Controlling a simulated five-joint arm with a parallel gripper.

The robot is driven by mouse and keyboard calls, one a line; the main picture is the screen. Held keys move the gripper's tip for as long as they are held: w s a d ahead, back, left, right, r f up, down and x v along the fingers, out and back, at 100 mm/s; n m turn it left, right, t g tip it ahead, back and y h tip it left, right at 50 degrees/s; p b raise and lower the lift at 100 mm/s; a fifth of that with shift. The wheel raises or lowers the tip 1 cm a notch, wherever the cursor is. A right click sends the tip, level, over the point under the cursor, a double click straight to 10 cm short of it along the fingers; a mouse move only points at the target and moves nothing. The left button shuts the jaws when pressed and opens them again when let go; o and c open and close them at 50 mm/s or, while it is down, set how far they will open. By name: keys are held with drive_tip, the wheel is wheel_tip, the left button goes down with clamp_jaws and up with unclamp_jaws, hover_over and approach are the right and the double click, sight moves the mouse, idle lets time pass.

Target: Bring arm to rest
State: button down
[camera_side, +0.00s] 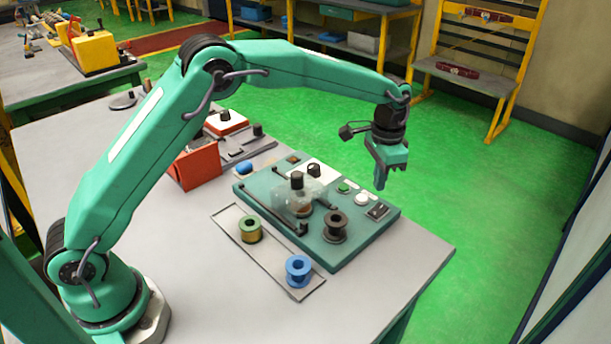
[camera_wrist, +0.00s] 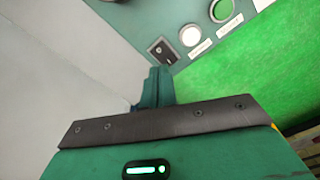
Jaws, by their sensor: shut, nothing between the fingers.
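My arm is stretched out over the work table in the side view. My gripper (camera_side: 380,184) hangs above the far right part of the table, pointing down. Its fingers are shut with nothing held. In the wrist view the shut gripper (camera_wrist: 160,72) shows as teal fingers in front of the table edge. The teal winding station (camera_side: 330,256) lies below it, apart from the fingers. In the wrist view a corner of the station (camera_wrist: 175,62) shows with a black switch (camera_wrist: 161,51), a white button (camera_wrist: 191,35) and a green button (camera_wrist: 221,10).
A green-and-copper spool (camera_side: 250,229) and a blue spool (camera_side: 299,270) stand on a flat tray (camera_side: 270,262). A dark spool (camera_side: 336,226) stands on the station. A red box (camera_side: 194,165) sits behind. The table's front right (camera_side: 405,255) is clear.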

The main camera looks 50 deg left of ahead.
drive_tip(key=s+a+r+n+t, duration=0.1)
drive_tip(key=s+a+r+n, duration=0.1)
drive_tip(key=s+a+r, duration=0.4)
drive_tip(key=s+a+r+n+t, duration=0.15)
drive_tip(key=s+a+r, duration=0.25)
drive_tip(key=s+r, duration=0.45)
drive_tip(key=s+a+n+t, duration=0.1)
drive_tip(key=s+a, duration=0.1)
drive_tip(key=s, duration=0.7)
drive_tip(key=s+a+f+n+t, duration=0.1)
drive_tip(key=s+a+t, duration=0.1)
drive_tip(key=s, duration=0.7)
drive_tip(key=shift+s+a, duration=0.35)
drive_tip(key=shift+a, duration=0.3)
